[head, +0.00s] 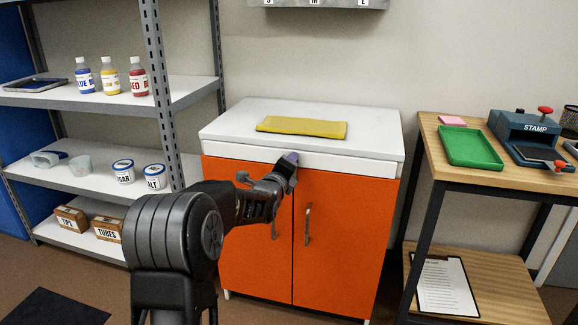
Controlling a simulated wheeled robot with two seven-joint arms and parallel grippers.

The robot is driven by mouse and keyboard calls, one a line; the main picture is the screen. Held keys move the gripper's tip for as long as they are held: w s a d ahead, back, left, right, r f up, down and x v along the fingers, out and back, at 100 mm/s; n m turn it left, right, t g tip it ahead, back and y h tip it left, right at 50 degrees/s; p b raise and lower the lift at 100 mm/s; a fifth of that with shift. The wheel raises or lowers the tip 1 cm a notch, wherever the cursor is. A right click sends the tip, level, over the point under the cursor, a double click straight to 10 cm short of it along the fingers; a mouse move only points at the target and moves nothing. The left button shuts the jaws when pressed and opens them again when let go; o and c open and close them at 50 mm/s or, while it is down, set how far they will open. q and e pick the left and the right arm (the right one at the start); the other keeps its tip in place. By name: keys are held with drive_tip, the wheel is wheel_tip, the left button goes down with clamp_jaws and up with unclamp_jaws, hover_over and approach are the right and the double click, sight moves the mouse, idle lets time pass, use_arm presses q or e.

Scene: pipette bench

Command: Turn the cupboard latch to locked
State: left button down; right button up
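The orange cupboard (345,225) with a white top stands in the middle of the head view. Both its doors look shut, with a seam between them and a metal handle on each. My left gripper (289,166) is at the top of the door seam, just below the white front strip. Its fingers are small and partly hidden by the wrist, so I cannot tell whether they are open or shut. I cannot make out the latch; the gripper covers the area at the top of the seam. My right gripper is not in view.
A yellow cloth (301,127) lies on the cupboard top. A grey shelf rack (110,180) with bottles, jars and boxes stands at the left. At the right, a wooden table (470,183) holds a green tray (468,147) and a stamp press (527,130). The floor before the cupboard shows little clutter.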

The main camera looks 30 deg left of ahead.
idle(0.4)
use_arm(q)
drive_tip(key=c, duration=1)
unclamp_jaws()
drive_tip(key=shift+o, duration=0.2)
drive_tip(key=f+p+v, duration=0.1)
drive_tip(key=v, duration=0.6)
drive_tip(key=shift+s+r+p, duration=0.35)
drive_tip(key=shift+r+p, duration=0.05)
drive_tip(key=shift+r, duration=0.05)
drive_tip(key=shift+d, duration=0.15)
